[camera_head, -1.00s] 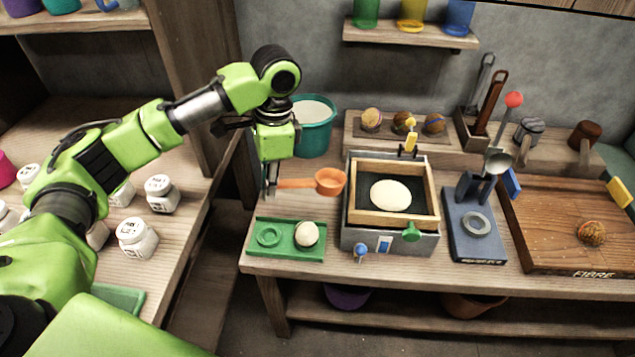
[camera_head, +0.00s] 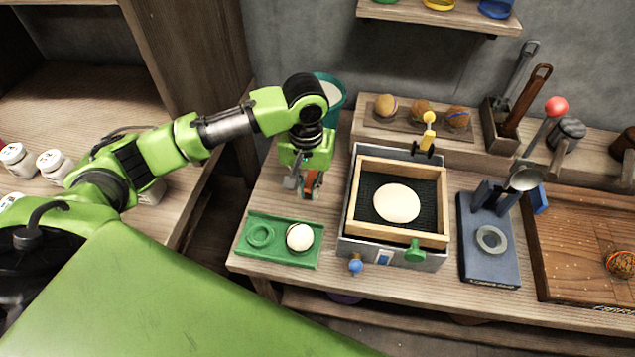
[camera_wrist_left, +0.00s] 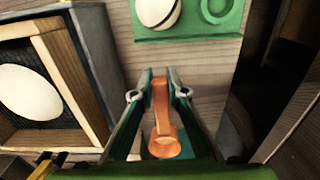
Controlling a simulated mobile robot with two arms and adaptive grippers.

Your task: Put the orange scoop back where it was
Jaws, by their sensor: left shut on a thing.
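My left gripper (camera_head: 306,186) points down over the left part of the wooden bench, behind the green tray. It is shut on the orange scoop (camera_head: 312,181), of which only a small part shows in the head view. In the left wrist view the scoop's handle (camera_wrist_left: 161,97) stands between the two fingers, with the round bowl end lower in the picture. The teal bucket (camera_head: 335,92) stands behind the gripper, partly hidden by the arm. I cannot tell whether the scoop touches the bench. My right gripper is not in view.
The green tray (camera_head: 246,254) holds a pale ball (camera_head: 300,237). A wooden-framed mould (camera_head: 444,205) with a white disc stands right of the gripper. A blue stand (camera_head: 487,270) is farther right. Bare bench (camera_head: 262,195) lies left of the gripper.

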